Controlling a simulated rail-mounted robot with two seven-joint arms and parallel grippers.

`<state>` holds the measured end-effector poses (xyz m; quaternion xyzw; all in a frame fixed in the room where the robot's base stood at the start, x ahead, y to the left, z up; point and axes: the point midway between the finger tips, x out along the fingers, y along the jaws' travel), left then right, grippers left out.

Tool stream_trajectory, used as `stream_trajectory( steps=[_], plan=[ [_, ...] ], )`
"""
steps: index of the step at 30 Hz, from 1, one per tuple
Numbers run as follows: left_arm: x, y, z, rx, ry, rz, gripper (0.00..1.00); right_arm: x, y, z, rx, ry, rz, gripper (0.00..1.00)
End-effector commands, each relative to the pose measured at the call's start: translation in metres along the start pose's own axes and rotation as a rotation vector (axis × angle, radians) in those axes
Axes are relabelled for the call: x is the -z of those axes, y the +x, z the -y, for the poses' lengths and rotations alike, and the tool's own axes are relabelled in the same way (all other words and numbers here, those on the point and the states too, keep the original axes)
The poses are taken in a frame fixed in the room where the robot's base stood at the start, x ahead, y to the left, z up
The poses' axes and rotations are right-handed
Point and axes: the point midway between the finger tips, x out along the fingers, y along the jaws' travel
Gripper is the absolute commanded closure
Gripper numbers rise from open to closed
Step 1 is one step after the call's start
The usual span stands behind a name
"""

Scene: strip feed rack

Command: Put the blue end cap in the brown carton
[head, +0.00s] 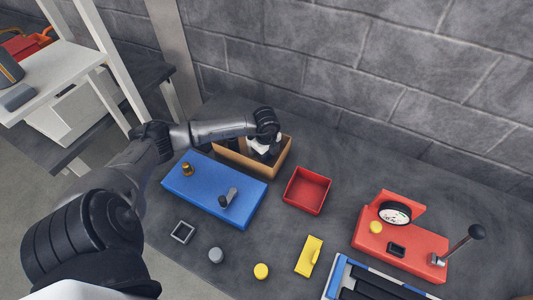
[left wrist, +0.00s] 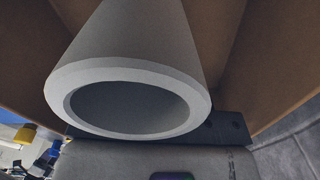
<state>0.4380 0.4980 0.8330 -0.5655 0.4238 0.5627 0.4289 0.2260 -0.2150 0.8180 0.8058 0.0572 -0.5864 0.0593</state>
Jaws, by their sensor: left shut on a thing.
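The brown carton (head: 228,158) stands at the back, behind the blue fixture, and its brown walls (left wrist: 285,60) fill much of the left wrist view. My left gripper (head: 265,149) reaches down into the carton's right part. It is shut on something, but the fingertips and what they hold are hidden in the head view. In the left wrist view a large pale grey hollow tube (left wrist: 135,62) is very close to the camera; I cannot tell whether it is held. I cannot make out a blue end cap in either view. My right gripper does not show.
The blue fixture (head: 195,190) with a brass knob and lever stands in front of the carton. A red tray (head: 307,190) is to the right. Grey cap (head: 216,255), yellow cap (head: 261,271), yellow block (head: 309,256) and black square frame (head: 182,232) lie forward. A red gauge unit (head: 400,245) stands right.

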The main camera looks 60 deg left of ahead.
Motion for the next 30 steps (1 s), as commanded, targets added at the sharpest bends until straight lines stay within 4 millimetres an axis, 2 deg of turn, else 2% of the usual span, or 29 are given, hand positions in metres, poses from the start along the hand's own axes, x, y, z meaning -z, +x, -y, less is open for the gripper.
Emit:
stream_trajectory(
  steps=[4,5,13,20,23,30],
  plan=[
    [0.0,0.003,0.0,0.0,0.0,0.0,0.84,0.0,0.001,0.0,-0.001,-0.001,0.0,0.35],
    [0.0,0.003,0.0,0.0,0.0,0.0,0.61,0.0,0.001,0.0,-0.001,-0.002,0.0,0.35],
    [0.0,0.003,0.0,0.0,0.0,0.0,0.36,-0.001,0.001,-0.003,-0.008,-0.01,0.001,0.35],
    [0.0,0.002,0.0,0.0,0.0,0.0,0.36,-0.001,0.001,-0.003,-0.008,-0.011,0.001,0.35],
    [0.0,-0.004,0.0,0.001,0.001,0.0,0.36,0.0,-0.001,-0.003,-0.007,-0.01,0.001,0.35],
    [0.0,-0.044,0.001,0.003,0.001,0.0,0.36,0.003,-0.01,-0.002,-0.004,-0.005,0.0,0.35]
  ],
)
